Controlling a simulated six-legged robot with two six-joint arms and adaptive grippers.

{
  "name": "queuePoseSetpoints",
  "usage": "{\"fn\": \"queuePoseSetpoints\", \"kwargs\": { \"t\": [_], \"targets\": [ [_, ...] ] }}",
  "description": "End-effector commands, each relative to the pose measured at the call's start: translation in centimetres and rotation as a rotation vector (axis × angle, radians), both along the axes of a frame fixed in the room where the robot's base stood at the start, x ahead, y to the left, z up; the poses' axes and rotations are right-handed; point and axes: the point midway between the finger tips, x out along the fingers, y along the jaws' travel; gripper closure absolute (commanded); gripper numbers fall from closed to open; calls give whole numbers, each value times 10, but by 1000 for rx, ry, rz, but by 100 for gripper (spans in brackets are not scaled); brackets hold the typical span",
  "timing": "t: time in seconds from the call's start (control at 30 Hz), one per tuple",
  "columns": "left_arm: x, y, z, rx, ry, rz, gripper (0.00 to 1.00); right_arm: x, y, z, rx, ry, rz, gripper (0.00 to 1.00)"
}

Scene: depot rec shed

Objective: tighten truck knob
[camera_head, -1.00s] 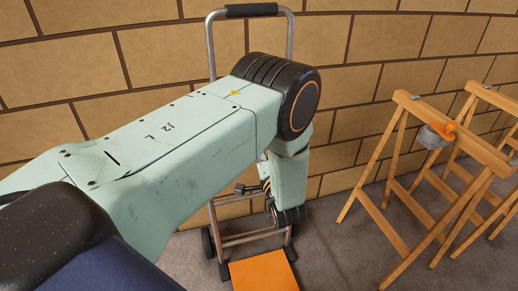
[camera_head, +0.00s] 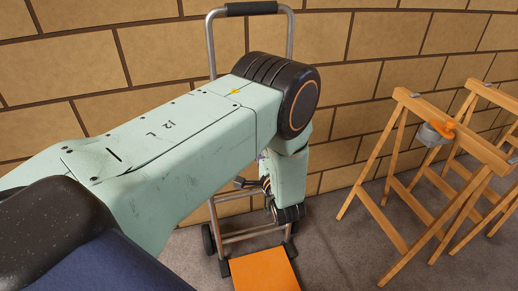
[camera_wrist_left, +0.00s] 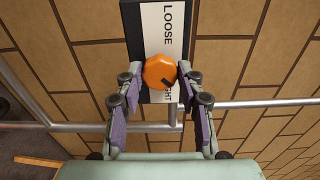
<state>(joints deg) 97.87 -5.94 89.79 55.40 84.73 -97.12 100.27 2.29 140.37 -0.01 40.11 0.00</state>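The orange faceted knob (camera_wrist_left: 159,71) shows in the left wrist view on a dark plate with a white label (camera_wrist_left: 164,28). The label reads LOOSE above the knob; part of a second word, ending in GHT, shows below. A black mark on the knob points to the lower right. My left gripper (camera_wrist_left: 161,75) has one fingertip against each side of the knob and appears shut on it. In the head view, my left arm hides the knob and the middle of the hand truck (camera_head: 210,50). My right gripper is not in view.
The hand truck's orange toe plate (camera_head: 264,271) lies low at the front. Wooden sawhorses (camera_head: 400,150) stand at the right, one with an orange-and-grey item (camera_head: 436,132) on it. A brick-patterned wall (camera_head: 375,40) is behind. Bare floor (camera_head: 340,235) lies between truck and sawhorses.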

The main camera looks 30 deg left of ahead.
Motion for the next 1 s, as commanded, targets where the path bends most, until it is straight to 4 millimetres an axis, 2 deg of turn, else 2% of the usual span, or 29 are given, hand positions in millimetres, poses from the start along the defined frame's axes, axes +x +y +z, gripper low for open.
{"fn": "queuePoseSetpoints", "kwargs": {
  "t": [0.03,0.23,0.57,1.0],
  "targets": [
    [0,0,-1,0,1,0,57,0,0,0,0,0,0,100],
    [0,0,0,-1,-1,0,40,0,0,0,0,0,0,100],
    [-1,-2,0,-1,-1,-2,40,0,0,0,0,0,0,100],
    [-41,-50,0,0,0,-4,40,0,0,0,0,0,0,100]
  ]
}}
